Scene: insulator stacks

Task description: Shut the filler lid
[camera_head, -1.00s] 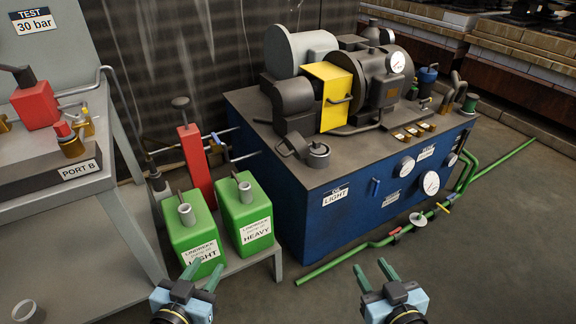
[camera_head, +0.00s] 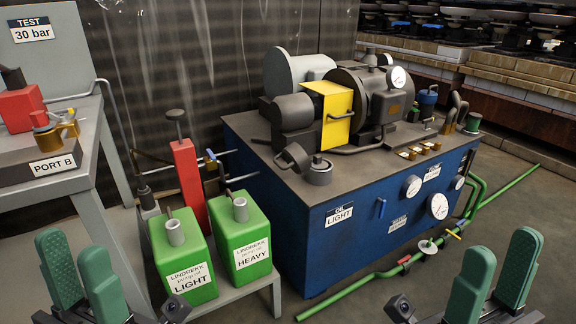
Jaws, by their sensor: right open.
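The filler neck (camera_head: 319,172) is a short dark cylinder on the near left corner of the blue tank's top. The filler lid (camera_head: 297,157) is a dark round cap that stands tilted up beside the neck on its left, so it looks open. My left gripper (camera_head: 75,255) is at the bottom left, open and empty, with green finger pads apart. My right gripper (camera_head: 501,255) is at the bottom right, open and empty. Both grippers are well apart from the lid, nearer to the camera.
The blue tank (camera_head: 345,245) carries a motor and a yellow guard (camera_head: 331,108) behind the filler. Green light oil can (camera_head: 183,262) and heavy oil can (camera_head: 240,235) stand left of it. A green pipe (camera_head: 365,285) runs along the floor in front. A test bench (camera_head: 85,185) is at left.

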